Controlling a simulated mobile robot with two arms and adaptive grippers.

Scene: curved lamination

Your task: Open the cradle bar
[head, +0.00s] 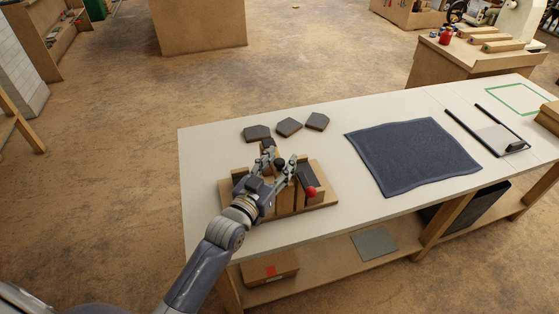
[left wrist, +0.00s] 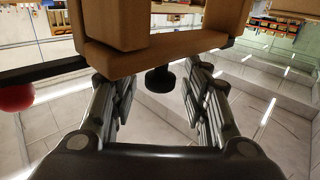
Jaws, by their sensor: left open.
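A wooden cradle fixture (head: 322,196) stands on the white bench, with upright wooden parts and dark strips. A red ball knob (head: 311,191) is at its front right; in the left wrist view a red ball (left wrist: 16,97) sits at the left, by a dark bar (left wrist: 45,70). My left gripper (head: 279,166) is over the fixture with its fingers spread. In the left wrist view the open fingers (left wrist: 150,95) lie on either side of a small black knob (left wrist: 160,79) below the wood. I cannot tell whether they touch it. Arm and gripper hide part of the fixture.
Several dark angular pieces (head: 289,127) lie behind the fixture. A dark blue mat (head: 412,156) lies to the right, then a black-edged tool (head: 490,132) and a green outline (head: 520,97). A cardboard box (head: 270,268) is on the lower shelf. The bench's near-left corner is clear.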

